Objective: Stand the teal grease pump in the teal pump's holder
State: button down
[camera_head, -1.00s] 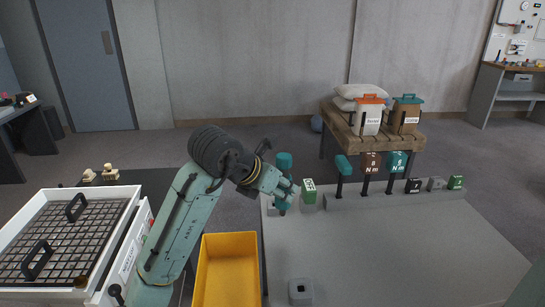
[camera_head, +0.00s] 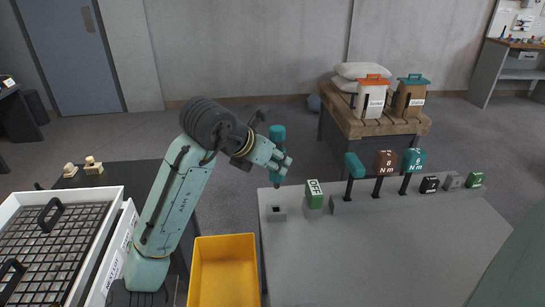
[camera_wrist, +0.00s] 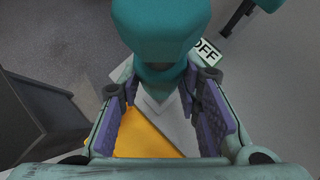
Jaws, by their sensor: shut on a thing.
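My gripper (camera_head: 279,161) is shut on the teal grease pump (camera_head: 278,133), which stands roughly upright above the far left corner of the grey bench. In the wrist view the pump's wide teal head (camera_wrist: 160,30) sits between my gripper's fingers (camera_wrist: 165,118) and hides much of what lies below. A small grey block with a dark opening (camera_head: 277,214) stands on the bench just below the pump. The pump's lower end appears above this block and apart from it. No label on the block can be read, so I cannot tell whose holder it is.
A green OFF block (camera_head: 314,194) stands close to the right of the grey block. Teal and brown torque tools (camera_head: 385,162) stand farther right. A yellow bin (camera_head: 224,272) lies at the bench's left. The bench's middle (camera_head: 380,245) is clear.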

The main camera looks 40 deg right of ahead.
aim_at(272, 181)
jog(key=shift+a, duration=0.1)
notch_tip(272, 181, down, 6)
jog(key=b, duration=0.5)
jog(key=shift+r, duration=0.15)
jog(key=shift+f+b, duration=0.2)
jog(key=shift+b, duration=0.45)
dwell(1.1)
jog(key=shift+f+b, duration=1.6)
jog(key=shift+f, duration=0.15)
jog(key=c, duration=1.1)
grip_release()
jog(key=v, duration=1.2)
jog(key=shift+s, duration=0.1)
